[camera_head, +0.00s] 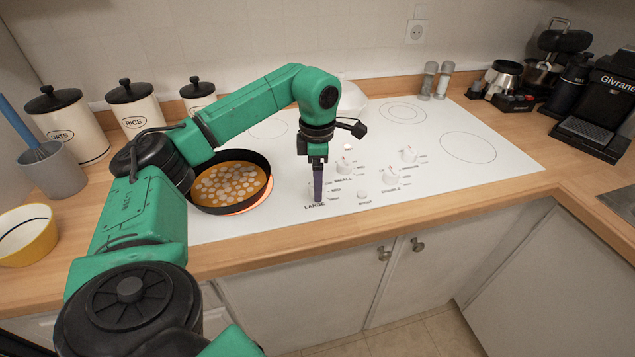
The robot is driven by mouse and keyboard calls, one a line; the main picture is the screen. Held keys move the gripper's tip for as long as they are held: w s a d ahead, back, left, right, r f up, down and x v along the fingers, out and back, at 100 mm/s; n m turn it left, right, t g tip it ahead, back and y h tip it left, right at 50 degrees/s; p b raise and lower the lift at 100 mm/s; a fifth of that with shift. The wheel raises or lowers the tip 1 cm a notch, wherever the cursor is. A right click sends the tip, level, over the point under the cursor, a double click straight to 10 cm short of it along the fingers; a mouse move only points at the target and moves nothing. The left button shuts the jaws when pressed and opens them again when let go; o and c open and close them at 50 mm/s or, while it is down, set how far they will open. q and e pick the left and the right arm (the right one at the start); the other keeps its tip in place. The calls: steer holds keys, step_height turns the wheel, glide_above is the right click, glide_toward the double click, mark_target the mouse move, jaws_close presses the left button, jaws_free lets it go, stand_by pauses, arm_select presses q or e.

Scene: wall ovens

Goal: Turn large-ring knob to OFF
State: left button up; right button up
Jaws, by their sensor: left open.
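My left gripper (318,180) points straight down over the front of the white cooktop (470,178), with its fingers right above the printed word LARGE. The fingers are seen edge-on. The large-ring knob is mostly or wholly hidden behind these fingers, so I cannot tell its setting or whether they touch it. A black pan (262,162) with sliced food in orange sauce stands on the front left ring, which glows orange (245,208) at the pan's edge. My right gripper is not in view.
Other white knobs (345,166), (391,181) and (409,154) stand close to the right of my gripper. Two shakers (428,80) and a coffee machine (600,105) are at the back right. Canisters (135,108) and a yellow-white bowl (27,237) are at left. The cooktop's right side is clear.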

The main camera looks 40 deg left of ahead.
arm_select(q)
steer(key=shift+s+d+f, duration=0.15)
steer(key=shift+f, duration=0.2)
steer(key=shift+c, duration=0.6)
jaws_close()
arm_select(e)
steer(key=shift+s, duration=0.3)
